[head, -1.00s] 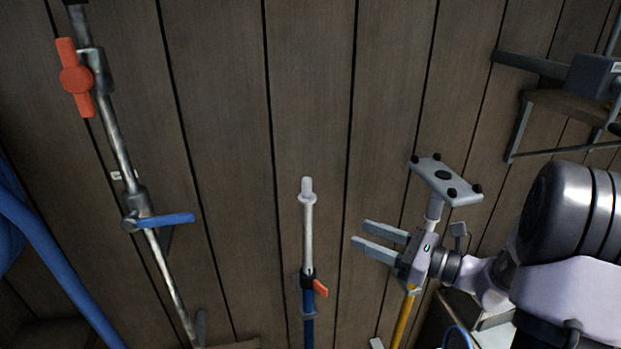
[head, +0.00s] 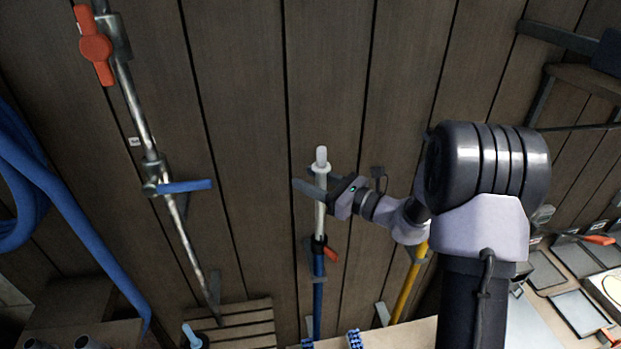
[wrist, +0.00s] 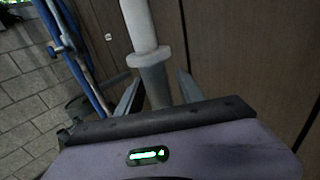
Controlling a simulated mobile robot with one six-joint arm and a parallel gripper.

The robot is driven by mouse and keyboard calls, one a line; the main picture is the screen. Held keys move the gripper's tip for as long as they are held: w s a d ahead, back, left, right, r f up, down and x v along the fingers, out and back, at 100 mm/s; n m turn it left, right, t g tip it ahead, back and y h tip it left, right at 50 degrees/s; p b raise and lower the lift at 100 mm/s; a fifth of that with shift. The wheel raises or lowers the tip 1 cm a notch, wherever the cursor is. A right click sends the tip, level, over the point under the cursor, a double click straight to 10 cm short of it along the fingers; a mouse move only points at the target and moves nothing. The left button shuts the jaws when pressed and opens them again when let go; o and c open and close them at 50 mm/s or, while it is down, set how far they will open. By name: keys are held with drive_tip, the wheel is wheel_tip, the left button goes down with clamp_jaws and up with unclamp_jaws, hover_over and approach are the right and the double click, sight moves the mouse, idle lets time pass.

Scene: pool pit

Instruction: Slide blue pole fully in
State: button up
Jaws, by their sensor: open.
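The blue pole (head: 318,295) stands upright against the plank wall. Its thinner white inner section (head: 320,222) sticks out of the top, with a collar and a rounded tip. An orange lever (head: 331,254) sits on the dark clamp at the joint, and looks swung out to the right. My gripper (head: 311,187) is open, at the white section just below the collar. In the wrist view the pale shaft and its collar (wrist: 148,58) rise between my two spread fingers (wrist: 157,92). I cannot tell whether a finger touches the shaft.
A yellow pole (head: 408,285) stands right of the blue one, its upper part hidden behind my arm. A metal pipe (head: 133,105) with red and blue handles runs down the left wall. A blue hose (head: 75,220) hangs farther left. A wooden slatted piece (head: 245,322) lies below.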

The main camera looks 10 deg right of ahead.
clamp_jaws()
idle(1.4)
